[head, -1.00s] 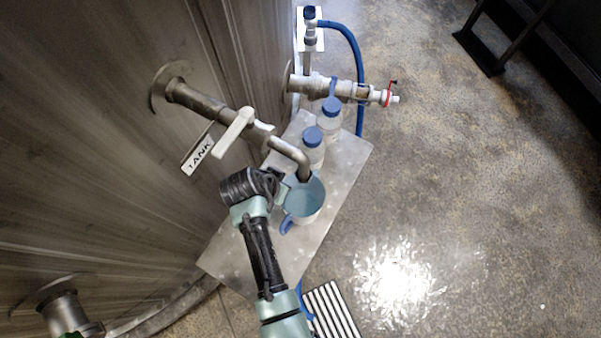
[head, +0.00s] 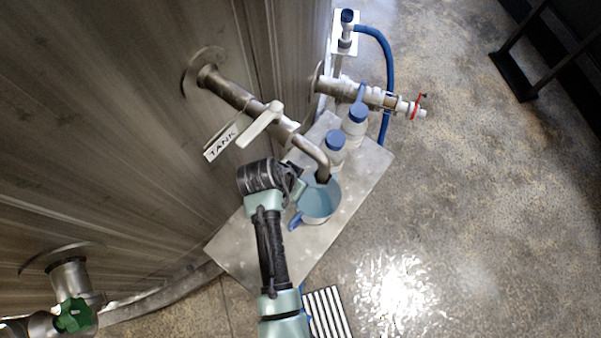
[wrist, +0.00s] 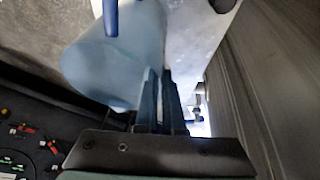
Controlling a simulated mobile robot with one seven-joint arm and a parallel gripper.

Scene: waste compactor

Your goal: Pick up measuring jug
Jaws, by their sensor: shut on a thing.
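The measuring jug (head: 319,207) is a pale blue, see-through open vessel with a blue handle (head: 295,221). In the head view it is over the metal shelf, with the tank's bent spout (head: 320,165) above its mouth. I cannot tell whether its base touches the shelf. My gripper (head: 297,189) is at the jug's left side, shut on its wall. In the wrist view the jug (wrist: 115,62) fills the upper middle, with the fingers (wrist: 156,98) against its side. The fingertips are partly hidden in both views.
A pipe with a red-handled valve (head: 415,107) is farther back.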

